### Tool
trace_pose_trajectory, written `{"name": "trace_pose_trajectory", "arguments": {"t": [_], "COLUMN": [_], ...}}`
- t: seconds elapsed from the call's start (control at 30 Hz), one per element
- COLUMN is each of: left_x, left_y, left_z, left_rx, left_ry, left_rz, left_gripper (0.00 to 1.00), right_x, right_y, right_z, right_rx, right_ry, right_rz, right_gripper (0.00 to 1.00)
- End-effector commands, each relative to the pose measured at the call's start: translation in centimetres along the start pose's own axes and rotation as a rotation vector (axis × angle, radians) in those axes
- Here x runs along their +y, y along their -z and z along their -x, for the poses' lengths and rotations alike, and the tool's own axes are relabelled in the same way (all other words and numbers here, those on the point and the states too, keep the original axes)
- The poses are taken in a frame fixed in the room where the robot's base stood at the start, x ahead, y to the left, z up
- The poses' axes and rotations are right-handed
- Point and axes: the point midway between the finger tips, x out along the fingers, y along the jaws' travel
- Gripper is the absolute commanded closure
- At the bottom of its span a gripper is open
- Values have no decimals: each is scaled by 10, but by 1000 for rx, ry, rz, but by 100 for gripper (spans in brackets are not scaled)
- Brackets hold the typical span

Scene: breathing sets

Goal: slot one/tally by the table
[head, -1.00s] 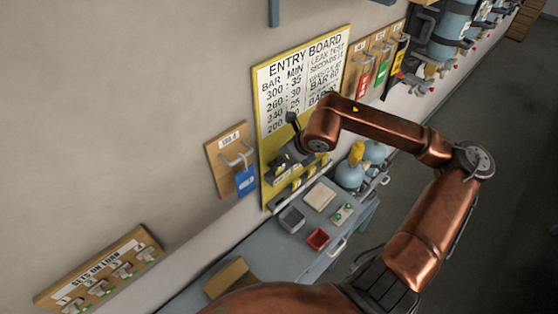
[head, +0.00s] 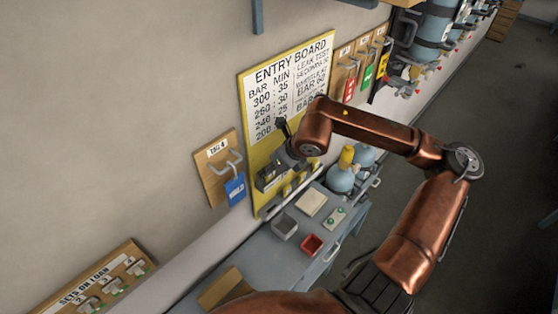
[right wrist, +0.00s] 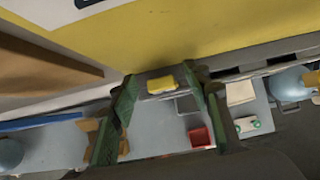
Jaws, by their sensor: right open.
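The yellow ENTRY BOARD (head: 250,105) hangs on the wall above the blue-grey table (head: 268,262). Several small yellow pieces sit in a row along its lower edge, one of them a yellow block (head: 302,178). My right gripper (head: 268,182) is at the board's lower left, partly hidden by its own wrist. In the right wrist view its green-edged fingers (right wrist: 160,98) stand apart, with a yellow block on a dark grey holder seen between them. I cannot tell whether they touch it. My left gripper is not in view.
A grey tray (head: 285,227), red tray (head: 311,245), pale pad (head: 311,203) and green-button panel (head: 336,217) lie on the table. Blue bottles (head: 340,180) stand behind. A wooden plaque with a blue tag (head: 235,188) hangs left of the board; a SETS ON LOAN rack (head: 95,285) is lower left.

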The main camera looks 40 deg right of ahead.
Motion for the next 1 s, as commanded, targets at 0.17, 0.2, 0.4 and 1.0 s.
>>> {"name": "trace_pose_trajectory", "arguments": {"t": [0.17,0.2,0.4,1.0], "left_x": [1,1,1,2], "left_y": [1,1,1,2], "left_z": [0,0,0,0], "left_rx": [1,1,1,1], "left_ry": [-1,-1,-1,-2], "left_rz": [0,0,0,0], "left_gripper": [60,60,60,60], "right_x": [0,0,0,0], "right_y": [0,0,0,1], "right_z": [27,34,74,107], "right_rx": [0,0,-2,2], "right_ry": [-1,-1,-2,0], "right_rz": [0,0,1,1], "right_gripper": [56,56,56,56]}}
